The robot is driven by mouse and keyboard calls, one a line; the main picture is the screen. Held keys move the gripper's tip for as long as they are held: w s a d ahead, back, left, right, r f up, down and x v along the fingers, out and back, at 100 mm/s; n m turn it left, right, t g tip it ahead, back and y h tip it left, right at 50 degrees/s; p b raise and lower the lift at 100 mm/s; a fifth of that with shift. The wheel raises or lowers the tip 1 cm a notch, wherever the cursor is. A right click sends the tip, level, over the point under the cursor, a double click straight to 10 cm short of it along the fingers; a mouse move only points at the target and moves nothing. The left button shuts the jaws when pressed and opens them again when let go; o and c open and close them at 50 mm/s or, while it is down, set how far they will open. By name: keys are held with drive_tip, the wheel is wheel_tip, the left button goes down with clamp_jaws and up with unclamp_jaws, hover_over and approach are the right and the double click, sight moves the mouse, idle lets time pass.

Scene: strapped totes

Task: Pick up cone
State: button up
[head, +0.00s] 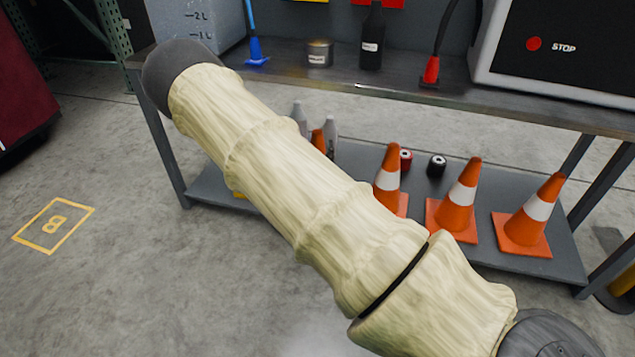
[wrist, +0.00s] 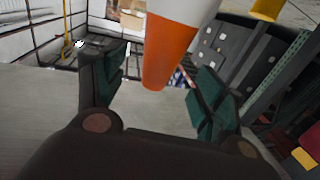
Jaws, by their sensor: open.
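In the wrist view an orange cone (wrist: 168,55) with a white band shows between the fingers of my gripper (wrist: 160,72), narrow end towards the palm. The fingers are open, with gaps visible on both sides of the cone. In the head view three orange-and-white cones stand upright on the lower shelf: a left one (head: 391,175), partly behind my arm, a middle one (head: 458,207) and a right one (head: 532,217). Another orange tip (head: 318,140) shows farther left, mostly hidden. My gripper is outside the head view; I cannot tell which cone is between its fingers.
The workbench top (head: 400,97) overhangs the lower shelf (head: 484,262). Red (head: 405,160) and black (head: 436,165) small items stand behind the cones, and grey bottles (head: 330,135) farther left. A bench leg (head: 163,150) stands left; the floor there is clear.

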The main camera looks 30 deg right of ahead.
drive_tip(key=b+x, duration=0.3)
drive_tip(key=x, duration=0.2)
drive_tip(key=shift+d+b, duration=0.1)
drive_tip(key=shift+b, duration=0.2)
clamp_jaws()
